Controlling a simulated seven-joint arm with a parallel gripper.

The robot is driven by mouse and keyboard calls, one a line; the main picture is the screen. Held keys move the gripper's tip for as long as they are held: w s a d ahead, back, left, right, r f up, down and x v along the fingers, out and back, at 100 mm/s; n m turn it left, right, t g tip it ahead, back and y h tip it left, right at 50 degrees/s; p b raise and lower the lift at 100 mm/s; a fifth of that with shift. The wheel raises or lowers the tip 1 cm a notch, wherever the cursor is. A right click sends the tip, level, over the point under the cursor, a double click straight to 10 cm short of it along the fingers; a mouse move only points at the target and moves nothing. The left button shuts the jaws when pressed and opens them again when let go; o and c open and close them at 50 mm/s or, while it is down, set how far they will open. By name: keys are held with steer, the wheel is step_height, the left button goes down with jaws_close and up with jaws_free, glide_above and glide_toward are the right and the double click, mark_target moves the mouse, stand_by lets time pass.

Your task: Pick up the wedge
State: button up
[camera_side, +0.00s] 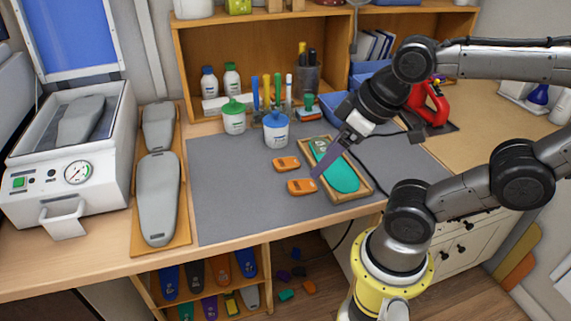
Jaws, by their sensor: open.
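Two small orange pieces that look like wedges lie on the grey mat (230,190): an upper one (286,164) and a lower one (300,187). A teal insole (340,176) lies in a wooden tray (362,189) just to their right. My gripper (317,175) reaches down from the upper right, with its purplish fingers slanting over the tray's left edge. Its tips are close to the right end of the lower orange piece. The gripper is open. I cannot tell whether the tips touch the piece, and the gap between the fingers is hard to see.
A blue-lidded jar (276,130) and a green-lidded jar (234,117) stand behind the orange pieces. Grey foot forms (158,198) lie on a wooden board at left, beside a white press (70,150). The mat's left part is clear.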

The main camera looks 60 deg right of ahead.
steer(key=shift+o, duration=1)
